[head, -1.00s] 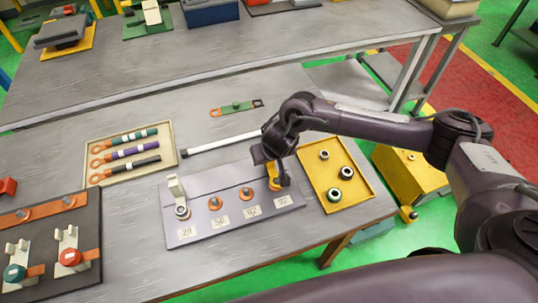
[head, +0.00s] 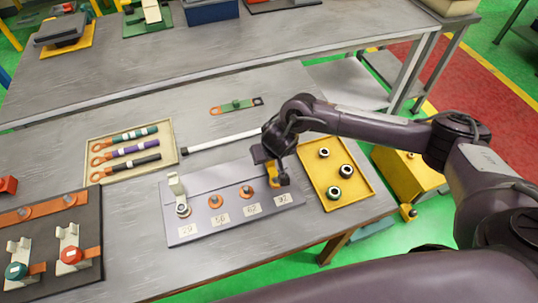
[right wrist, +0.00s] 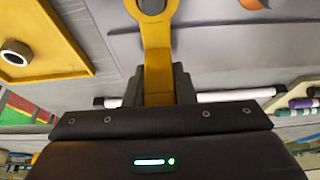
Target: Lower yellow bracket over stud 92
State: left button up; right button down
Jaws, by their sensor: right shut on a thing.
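The yellow bracket (right wrist: 158,70) is held in my right gripper (right wrist: 158,95), which is shut on its shank. In the right wrist view its ring end lies at the top edge, with a dark round shape inside the hole. In the head view the bracket (head: 272,170) is partly hidden by the gripper (head: 277,172), over the right end of the grey plate (head: 190,235). Stud 92 is hidden behind the gripper and bracket; its label (head: 283,199) shows just in front. I cannot tell whether the ring is around the stud or above it. My left gripper is not in view.
A white bracket (head: 176,188) stands on the plate's left stud. Two studs with orange rings (head: 246,192) sit between. A yellow tray (head: 319,182) with several nuts is close at the right. A beige tray (head: 174,148) holds coloured handled parts. A white rod (head: 215,145) lies behind.

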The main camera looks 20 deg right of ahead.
jog(key=shift+f, duration=0.3)
jog(key=c, duration=1.1)
grip_release()
notch_tip(320, 180, up, 7)
jog(key=p, duration=0.8)
jog(key=shift+p, duration=0.4)
